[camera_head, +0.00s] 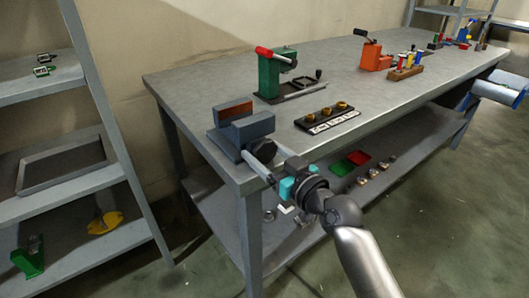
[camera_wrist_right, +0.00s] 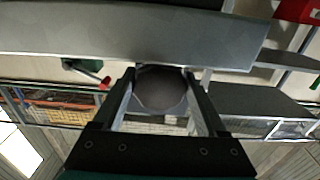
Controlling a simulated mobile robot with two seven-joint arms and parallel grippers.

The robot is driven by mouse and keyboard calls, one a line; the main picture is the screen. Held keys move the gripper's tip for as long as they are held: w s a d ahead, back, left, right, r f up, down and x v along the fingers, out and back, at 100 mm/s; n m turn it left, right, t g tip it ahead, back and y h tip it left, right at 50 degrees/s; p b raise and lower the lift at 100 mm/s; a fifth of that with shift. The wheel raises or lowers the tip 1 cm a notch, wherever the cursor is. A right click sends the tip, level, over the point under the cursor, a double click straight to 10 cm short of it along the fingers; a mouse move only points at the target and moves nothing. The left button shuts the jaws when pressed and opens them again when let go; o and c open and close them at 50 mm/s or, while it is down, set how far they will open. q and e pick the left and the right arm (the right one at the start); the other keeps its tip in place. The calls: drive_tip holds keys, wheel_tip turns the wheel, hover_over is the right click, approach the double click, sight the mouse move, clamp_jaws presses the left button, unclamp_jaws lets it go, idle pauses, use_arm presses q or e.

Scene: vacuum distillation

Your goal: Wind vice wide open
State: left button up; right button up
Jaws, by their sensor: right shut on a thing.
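The blue-grey vice (camera_head: 252,128) is mounted at the near left corner of the workbench (camera_head: 205,85). Its two jaws stand apart with a gap between them, and a reddish-brown face shows on the rear jaw (camera_head: 234,110). A pale screw or bar (camera_head: 258,167) sticks out from its front toward my right gripper (camera_head: 288,184). In the right wrist view, the fingers of my right gripper (camera_wrist_right: 160,85) are closed on both sides of a dark round handle end (camera_wrist_right: 160,92). The rest of the handle is hidden. My left gripper is not in view.
An orange tool (camera_head: 373,55) stands farther right. The lower shelf holds green and red trays (camera_head: 358,158). A shelf rack (camera_head: 75,175) stands at left. Floor at front is clear.

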drive_tip(key=c, duration=0.6)
drive_tip(key=shift+o, duration=0.2)
drive_tip(key=shift+n, duration=0.4)
drive_tip(key=shift+n, duration=1)
drive_tip(key=shift+w+d+r+n+p, duration=0.1)
drive_tip(key=shift+n+p, duration=0.8)
drive_tip(key=shift+n, duration=0.9)
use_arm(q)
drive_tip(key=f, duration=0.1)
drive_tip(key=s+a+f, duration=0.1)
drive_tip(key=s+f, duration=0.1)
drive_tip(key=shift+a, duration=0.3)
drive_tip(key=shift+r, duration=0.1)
use_arm(e)
drive_tip(key=shift+r, duration=0.15)
